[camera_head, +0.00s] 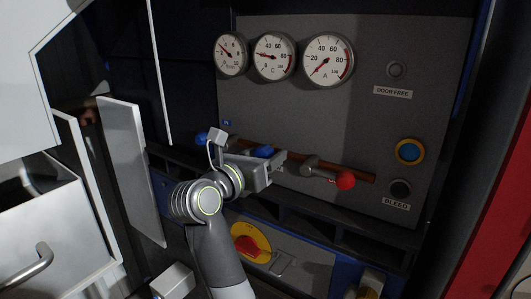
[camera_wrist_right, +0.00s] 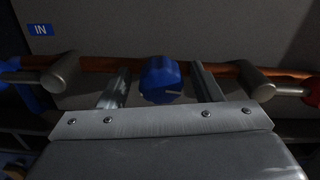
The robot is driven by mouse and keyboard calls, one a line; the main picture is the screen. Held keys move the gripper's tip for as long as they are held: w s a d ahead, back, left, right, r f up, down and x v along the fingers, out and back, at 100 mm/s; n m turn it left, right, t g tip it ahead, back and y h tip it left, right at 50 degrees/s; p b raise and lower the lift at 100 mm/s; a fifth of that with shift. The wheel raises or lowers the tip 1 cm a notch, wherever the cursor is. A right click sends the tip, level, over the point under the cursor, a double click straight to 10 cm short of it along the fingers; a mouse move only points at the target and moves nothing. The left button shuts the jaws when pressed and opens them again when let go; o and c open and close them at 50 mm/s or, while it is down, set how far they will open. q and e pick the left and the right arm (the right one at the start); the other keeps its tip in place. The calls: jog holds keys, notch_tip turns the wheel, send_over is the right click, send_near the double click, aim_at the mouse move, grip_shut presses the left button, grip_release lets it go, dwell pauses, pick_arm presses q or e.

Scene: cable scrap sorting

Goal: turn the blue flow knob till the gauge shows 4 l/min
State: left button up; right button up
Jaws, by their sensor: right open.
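The blue flow knob (camera_head: 264,151) sits on a copper pipe in front of the grey panel. In the right wrist view the knob (camera_wrist_right: 160,80) shows between the two fingers of my right gripper (camera_wrist_right: 160,72), with a gap on each side. A pale mark shows on its face. In the head view my right gripper (camera_head: 272,160) is open at the knob and partly hides it. The leftmost gauge (camera_head: 230,54), with a scale to 10, has its red needle pointing up and left, in the low part; its exact reading is too small to tell. My left gripper is not in view.
Two more gauges (camera_head: 274,57) (camera_head: 328,60) hang beside it. A red-handled valve (camera_head: 345,181) is on the pipe to the right, a blue handle (camera_head: 201,138) to the left. A ledge (camera_head: 330,215) and a yellow-red switch (camera_head: 250,241) lie below.

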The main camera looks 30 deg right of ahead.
jog(key=shift+s+a+r, duration=0.1)
jog(key=shift+a, duration=0.05)
jog(key=c, duration=1)
jog(key=m+b, duration=0.1)
jog(key=b, duration=0.1)
jog(key=m+b, duration=0.1)
jog(key=m, duration=0.1)
jog(key=shift+f+b, duration=0.25)
jog(key=shift+b, duration=0.1)
jog(key=shift+r+m+b, duration=0.1)
jog(key=shift+m+b, duration=0.5)
jog(key=shift+m, duration=0.1)
jog(key=shift+r, duration=0.1)
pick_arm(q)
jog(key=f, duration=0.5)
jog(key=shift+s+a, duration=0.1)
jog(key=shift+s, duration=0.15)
pick_arm(e)
jog(key=o, duration=1)
